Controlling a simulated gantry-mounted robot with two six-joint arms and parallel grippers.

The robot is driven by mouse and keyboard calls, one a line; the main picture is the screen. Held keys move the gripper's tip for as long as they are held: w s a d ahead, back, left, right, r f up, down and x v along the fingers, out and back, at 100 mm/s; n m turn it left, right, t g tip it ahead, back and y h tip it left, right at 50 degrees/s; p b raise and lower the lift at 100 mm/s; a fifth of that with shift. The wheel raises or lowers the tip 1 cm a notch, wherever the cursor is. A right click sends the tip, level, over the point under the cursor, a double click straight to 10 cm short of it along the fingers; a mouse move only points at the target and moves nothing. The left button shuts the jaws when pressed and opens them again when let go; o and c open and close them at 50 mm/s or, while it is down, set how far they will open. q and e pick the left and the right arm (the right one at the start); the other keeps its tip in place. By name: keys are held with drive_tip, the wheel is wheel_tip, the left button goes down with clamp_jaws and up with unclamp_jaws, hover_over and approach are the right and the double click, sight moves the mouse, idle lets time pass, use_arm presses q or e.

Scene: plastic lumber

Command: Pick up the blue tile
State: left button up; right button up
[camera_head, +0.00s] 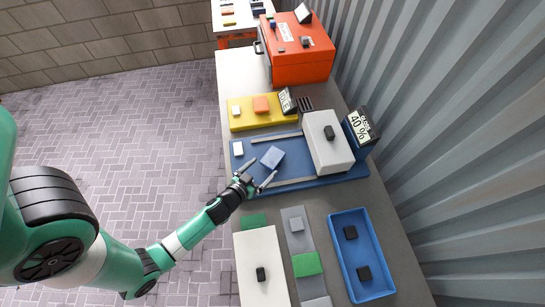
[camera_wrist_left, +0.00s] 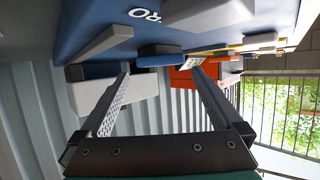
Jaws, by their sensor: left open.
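My left gripper (camera_head: 264,168) comes in from the lower left. Its two fingers are spread wide with nothing between them, and the tips are just short of the tile in the head view. I cannot tell the exact gap. My right gripper is not in view.
The large white block (camera_head: 325,145) with a dark knob and a display sign (camera_head: 361,125) stand right of the tile. A small white block (camera_head: 238,148) is to the left. A yellow board (camera_head: 246,123) and a red toolbox (camera_head: 301,58) lie behind. A blue tray (camera_head: 341,224) is in front.

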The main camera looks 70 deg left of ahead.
sight(270, 161)
use_arm(q)
drive_tip(key=x, duration=0.3)
drive_tip(key=shift+w+a+f, duration=0.1)
drive_tip(key=shift+w+a, duration=0.1)
drive_tip(key=c, duration=1.4)
wheel_tip(270, 161, up, 10)
drive_tip(key=p, duration=0.7)
